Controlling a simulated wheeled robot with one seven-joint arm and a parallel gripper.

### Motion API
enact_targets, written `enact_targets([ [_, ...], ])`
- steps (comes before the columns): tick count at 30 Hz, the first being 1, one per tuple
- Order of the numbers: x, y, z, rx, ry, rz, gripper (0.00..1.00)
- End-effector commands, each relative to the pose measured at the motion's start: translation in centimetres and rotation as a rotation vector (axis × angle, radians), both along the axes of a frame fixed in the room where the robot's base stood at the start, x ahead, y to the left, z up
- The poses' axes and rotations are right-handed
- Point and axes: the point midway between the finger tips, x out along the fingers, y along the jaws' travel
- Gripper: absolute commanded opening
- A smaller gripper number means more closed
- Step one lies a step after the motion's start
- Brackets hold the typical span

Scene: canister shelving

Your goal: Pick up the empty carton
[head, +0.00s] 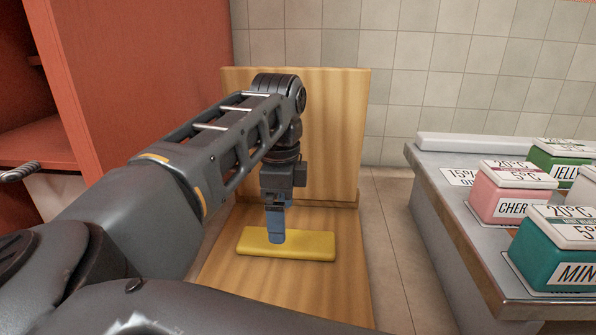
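A flat yellow block with rounded edges (310,246) lies on a low wooden surface. It may be the empty carton; no other carton-like thing shows, and no label is visible on it. My gripper (277,238) points straight down with its blue fingers over the left-middle part of the yellow block. The fingertips overlap the block in the picture; I cannot tell if they touch it or straddle it. The fingers line up one behind the other from here, so their opening is hidden.
The wooden surface (225,285) has an upright wooden back panel (335,130). A red cabinet (140,80) stands at left. At right, a grey counter (425,170) holds pink (500,205), teal (550,255) and green (545,160) labelled canisters. Tiled floor (390,220) lies between.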

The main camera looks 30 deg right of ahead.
Motion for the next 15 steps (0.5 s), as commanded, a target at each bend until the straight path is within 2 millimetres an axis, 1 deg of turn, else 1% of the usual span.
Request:
enact_targets([
  [2, 0.0, -0.2, -0.4, 0.004, -0.004, -0.004, 1.0],
  [4, -0.1, -0.3, -1.2, 0.004, -0.003, -0.005, 1.0],
  [10, -0.6, -0.6, -4.4, 0.004, -0.001, -0.006, 1.0],
  [12, -0.6, -0.6, -5.0, 0.004, -0.001, -0.006, 1.0],
  [15, -0.6, -0.7, -5.2, 0.004, -0.001, -0.007, 1.0],
])
